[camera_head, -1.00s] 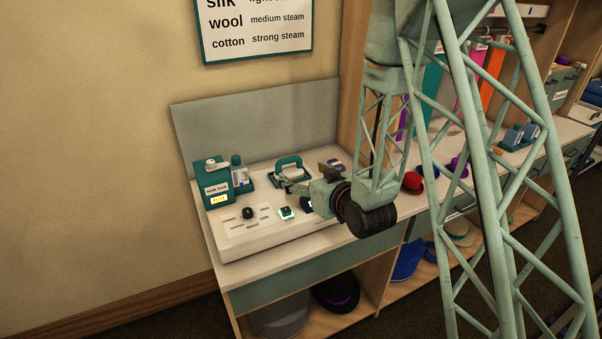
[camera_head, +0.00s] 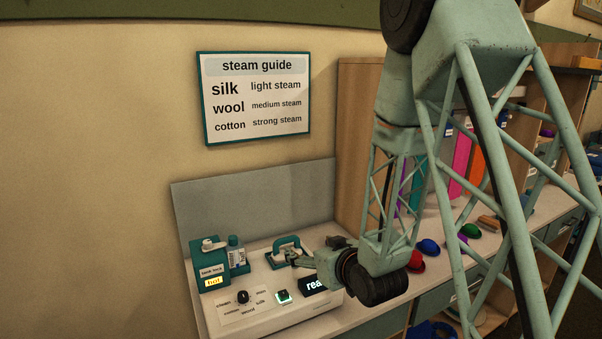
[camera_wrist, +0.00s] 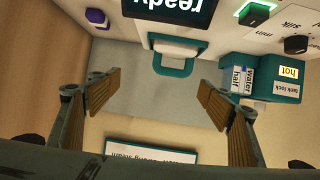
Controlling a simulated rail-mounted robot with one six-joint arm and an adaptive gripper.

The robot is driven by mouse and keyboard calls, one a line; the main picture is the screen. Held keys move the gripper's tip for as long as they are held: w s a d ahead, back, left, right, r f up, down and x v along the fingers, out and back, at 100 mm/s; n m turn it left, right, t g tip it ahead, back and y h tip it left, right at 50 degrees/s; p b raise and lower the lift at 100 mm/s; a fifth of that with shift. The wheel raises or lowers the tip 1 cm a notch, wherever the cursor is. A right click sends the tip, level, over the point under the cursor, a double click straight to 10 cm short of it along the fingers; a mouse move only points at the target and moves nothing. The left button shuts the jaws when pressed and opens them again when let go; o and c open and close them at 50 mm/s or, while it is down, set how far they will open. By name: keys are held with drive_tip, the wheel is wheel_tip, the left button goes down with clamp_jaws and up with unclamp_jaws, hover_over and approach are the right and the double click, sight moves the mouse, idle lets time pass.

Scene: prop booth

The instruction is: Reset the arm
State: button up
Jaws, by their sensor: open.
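My gripper (camera_head: 300,261) is open and empty. In the head view it is over the back right of the white steam console (camera_head: 252,319), close to a teal-handled iron-like tool (camera_head: 287,248). In the wrist view my two fingers stand wide apart (camera_wrist: 157,94), and the tool's teal handle (camera_wrist: 174,68) shows beyond them, between and above the fingertips. Nothing is between the fingers. The picture there is upside down. My wrist hides part of the console's black display (camera_head: 314,284); the wrist view shows it reading "ready" (camera_wrist: 170,8).
A teal tank (camera_head: 209,265) marked "tank lock" and "hot" stands at the console's left, beside a water bottle (camera_head: 236,255). The console has a dial (camera_head: 243,297) and a green-lit switch (camera_head: 283,296). A grey panel (camera_head: 255,212) rises behind. Coloured hats (camera_head: 428,246) lie on the counter at right.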

drive_tip(key=s+d+r+m+g+h, duration=0.1)
drive_tip(key=s+d+r+g+h, duration=0.1)
drive_tip(key=s+d+r, duration=0.6)
drive_tip(key=s+d+r+m+g+h, duration=0.25)
drive_tip(key=s+d+r, duration=0.45)
drive_tip(key=s, duration=0.4)
drive_tip(key=s+d+r+g, duration=0.1)
drive_tip(key=s+r, duration=0.1)
drive_tip(key=s, duration=0.9)
drive_tip(key=s+d+r+m+g, duration=0.1)
drive_tip(key=s+r, duration=0.1)
drive_tip(key=s, duration=0.9)
drive_tip(key=s+d+r+g, duration=0.1)
drive_tip(key=s+r+g, duration=0.1)
drive_tip(key=s, duration=0.9)
drive_tip(key=shift+r+h, duration=0.25)
drive_tip(key=shift+h, duration=0.2)
drive_tip(key=shift+w+m, duration=0.1)
drive_tip(key=shift+m, duration=0.15)
drive_tip(key=shift+c, duration=0.9)
